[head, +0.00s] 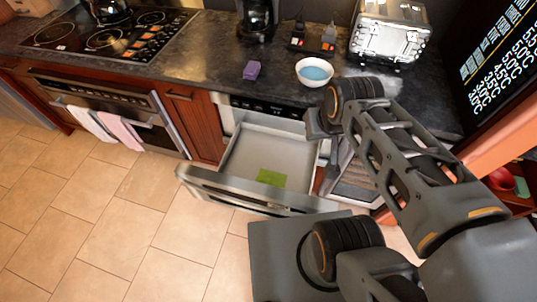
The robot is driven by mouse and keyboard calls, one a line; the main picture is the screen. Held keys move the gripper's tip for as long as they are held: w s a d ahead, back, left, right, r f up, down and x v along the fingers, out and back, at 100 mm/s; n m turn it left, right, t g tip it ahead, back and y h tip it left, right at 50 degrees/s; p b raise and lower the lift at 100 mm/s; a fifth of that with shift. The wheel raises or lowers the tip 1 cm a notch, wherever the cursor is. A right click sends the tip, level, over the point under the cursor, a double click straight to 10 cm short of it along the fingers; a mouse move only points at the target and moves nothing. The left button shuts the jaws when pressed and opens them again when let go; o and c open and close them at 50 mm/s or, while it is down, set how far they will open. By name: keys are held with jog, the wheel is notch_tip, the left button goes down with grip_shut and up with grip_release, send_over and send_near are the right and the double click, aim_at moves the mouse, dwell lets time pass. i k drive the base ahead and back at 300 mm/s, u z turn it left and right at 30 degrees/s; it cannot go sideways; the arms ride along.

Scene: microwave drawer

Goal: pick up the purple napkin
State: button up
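The purple napkin (252,70) looks like a small folded, block-shaped bundle. It lies on the dark countertop (205,62), left of a white bowl and in front of the coffee maker. Nothing covers it. My arm comes in from the lower right, and its far part is bent over the counter front, right of the napkin and apart from it. My gripper's fingers do not show, so I cannot see whether they are open or shut.
An open drawer (237,152) juts out below the counter, with a green cloth (272,177) inside. The white bowl (314,72) has a blue inside. A coffee maker (257,20), toaster (390,30) and stove (108,35) stand along the counter. Tiled floor is clear at left.

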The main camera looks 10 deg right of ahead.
aim_at(252, 69)
jog(key=u, duration=2.3)
jog(key=i, duration=1.45)
jog(key=z, duration=2.7)
